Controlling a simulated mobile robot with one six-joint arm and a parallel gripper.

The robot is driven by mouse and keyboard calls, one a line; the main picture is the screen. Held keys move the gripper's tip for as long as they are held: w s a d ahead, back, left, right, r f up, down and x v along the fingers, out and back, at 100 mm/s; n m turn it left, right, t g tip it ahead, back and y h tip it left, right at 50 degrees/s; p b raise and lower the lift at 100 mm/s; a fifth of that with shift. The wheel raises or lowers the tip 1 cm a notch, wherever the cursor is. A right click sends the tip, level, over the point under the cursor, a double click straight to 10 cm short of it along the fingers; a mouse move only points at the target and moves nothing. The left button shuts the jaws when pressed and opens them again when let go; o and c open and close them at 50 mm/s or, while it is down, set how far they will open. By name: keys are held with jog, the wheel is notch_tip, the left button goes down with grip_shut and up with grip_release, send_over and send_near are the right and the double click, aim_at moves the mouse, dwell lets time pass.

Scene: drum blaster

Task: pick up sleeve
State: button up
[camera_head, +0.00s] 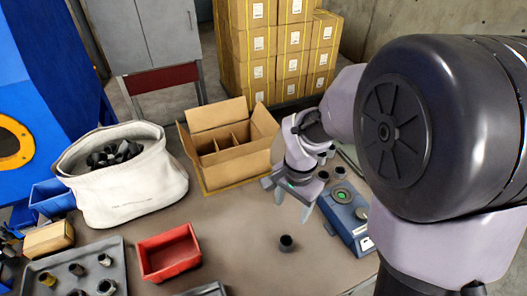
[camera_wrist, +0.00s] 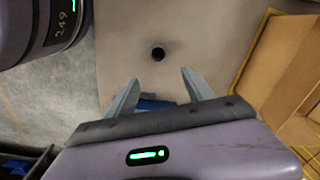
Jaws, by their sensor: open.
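A small dark sleeve (camera_head: 286,243) stands alone on the brown table, near its front edge. In the wrist view it shows as a dark round piece (camera_wrist: 158,53) with a hollow top, just beyond the fingertips and roughly centred between them. My gripper (camera_head: 292,206) is open and empty, above and behind the sleeve in the head view, with its fingers pointing down. Both fingers of my gripper (camera_wrist: 159,76) also show in the wrist view, spread apart and not touching the sleeve.
A blue device (camera_head: 347,215) stands right of the sleeve. A divided cardboard box (camera_head: 218,172) is behind it. A red bin (camera_head: 168,252), a white bag (camera_head: 130,192) and a grey tray (camera_head: 45,268) with several small cylinders are left. Table around the sleeve is clear.

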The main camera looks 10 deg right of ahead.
jog(key=b, duration=0.6)
send_over(286, 241)
jog(key=s, duration=0.1)
notch_tip(286, 241, down, 14)
jog(key=shift+s+f, duration=0.1)
jog(key=shift+s, duration=0.05)
jog(key=f+b, duration=0.1)
jog(key=f, duration=0.1)
jog(key=f+b, duration=0.2)
jog(key=f, duration=0.1)
jog(key=shift+s+a+f, duration=0.1)
jog(key=shift+a+f, duration=0.1)
jog(key=shift+f, duration=0.1)
jog(key=shift+r, duration=0.15)
jog(key=shift+c, duration=0.2)
grip_shut()
